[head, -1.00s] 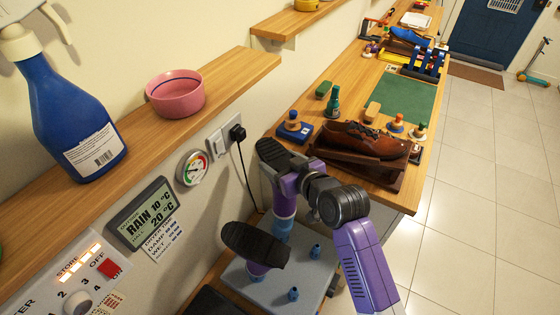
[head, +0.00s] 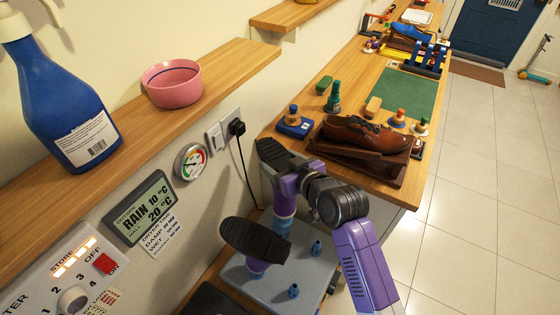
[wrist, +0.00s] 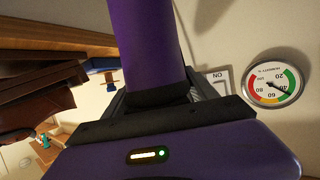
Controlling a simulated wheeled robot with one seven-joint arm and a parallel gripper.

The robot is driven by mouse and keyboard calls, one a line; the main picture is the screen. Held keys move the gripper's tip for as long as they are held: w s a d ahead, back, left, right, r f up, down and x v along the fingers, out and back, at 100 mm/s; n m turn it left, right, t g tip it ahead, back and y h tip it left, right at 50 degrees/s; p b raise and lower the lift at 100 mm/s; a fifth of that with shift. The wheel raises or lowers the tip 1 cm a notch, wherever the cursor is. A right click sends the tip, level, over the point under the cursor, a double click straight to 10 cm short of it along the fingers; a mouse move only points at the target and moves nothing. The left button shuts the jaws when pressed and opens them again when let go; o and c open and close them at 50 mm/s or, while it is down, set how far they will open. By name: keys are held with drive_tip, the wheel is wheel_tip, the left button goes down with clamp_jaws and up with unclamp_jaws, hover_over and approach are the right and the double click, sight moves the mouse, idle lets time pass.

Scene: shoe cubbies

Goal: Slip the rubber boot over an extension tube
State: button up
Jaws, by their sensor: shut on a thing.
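A purple rubber boot with a black sole (head: 281,153) hangs upside down, sole up, in my gripper (head: 288,184) in the head view. The jaws are shut on its shaft; the wrist view shows the purple shaft (wrist: 150,45) between the dark fingers (wrist: 155,112). A blue extension tube (head: 283,226) stands upright directly below the shaft. I cannot tell whether the tube's top is inside the boot's opening. A second boot (head: 254,241) sits sole up on the grey dryer base (head: 290,266), to the left and nearer.
A wooden bench (head: 385,183) holds a brown shoe (head: 362,134) on a rack, brushes and bottles. The wall with a humidity dial (head: 191,162) and a black cord is close on the left.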

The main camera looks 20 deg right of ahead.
sight(266, 148)
drive_tip(key=shift+f+b, duration=2)
drive_tip(key=shift+f, duration=0.7)
drive_tip(key=shift+r+p, duration=3.8)
drive_tip(key=shift+r, duration=0.7)
drive_tip(key=shift+w+a+n+p, duration=0.2)
drive_tip(key=shift+a+n+p, duration=0.15)
drive_tip(key=shift+p, duration=0.25)
drive_tip(key=shift+w+a+f, duration=0.1)
drive_tip(key=shift+w+a, duration=0.05)
drive_tip(key=shift+a, duration=0.15)
